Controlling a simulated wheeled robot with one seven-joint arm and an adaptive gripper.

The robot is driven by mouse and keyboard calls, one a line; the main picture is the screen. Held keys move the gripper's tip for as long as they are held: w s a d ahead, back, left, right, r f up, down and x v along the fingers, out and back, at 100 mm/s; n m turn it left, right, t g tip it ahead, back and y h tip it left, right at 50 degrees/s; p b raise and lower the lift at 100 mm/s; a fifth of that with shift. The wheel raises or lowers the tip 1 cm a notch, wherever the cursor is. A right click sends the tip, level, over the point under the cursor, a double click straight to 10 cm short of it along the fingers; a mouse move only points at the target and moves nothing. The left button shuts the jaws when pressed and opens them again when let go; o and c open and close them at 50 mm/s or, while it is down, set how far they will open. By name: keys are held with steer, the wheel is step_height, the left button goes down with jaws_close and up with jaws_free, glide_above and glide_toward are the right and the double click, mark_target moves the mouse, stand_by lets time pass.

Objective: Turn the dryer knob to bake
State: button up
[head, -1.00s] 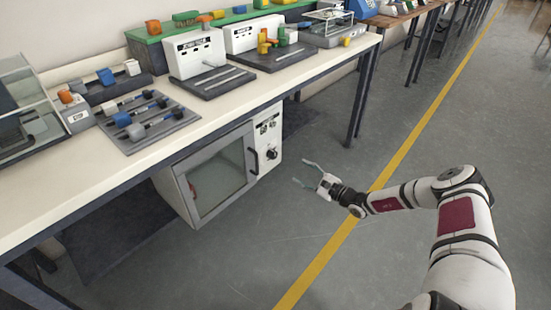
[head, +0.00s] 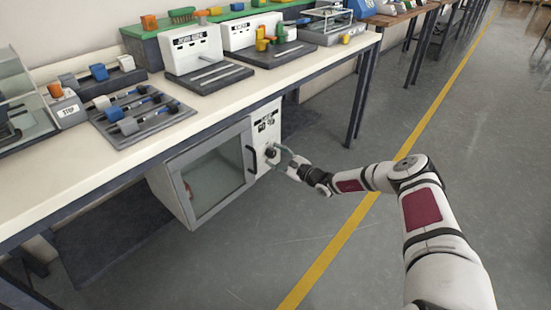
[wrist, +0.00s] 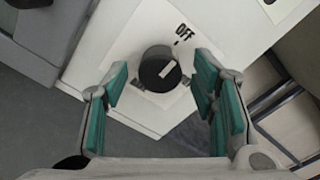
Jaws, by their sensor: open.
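The dryer (head: 212,180) is a white cabinet with a glass door under the workbench. Its round black knob (wrist: 160,69) sits on a white plate on the panel; a light pointer mark on it points up and right, roughly toward the printed word OFF (wrist: 184,32). The knob also shows small in the head view (head: 270,152). My gripper (head: 283,158) is in front of the panel. In the wrist view my gripper (wrist: 160,90) is open, with one teal-padded finger on each side of the knob. I cannot tell whether either finger touches it. No bake label is readable.
The dryer's dark door handle (head: 251,160) is just left of the knob. The workbench (head: 205,118) overhangs above, with a tray of blue and grey parts (head: 140,115). The floor (head: 260,250) in front is clear.

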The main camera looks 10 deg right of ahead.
steer(key=shift+a, duration=0.1)
steer(key=c, duration=1.1)
steer(key=shift+c, duration=0.2)
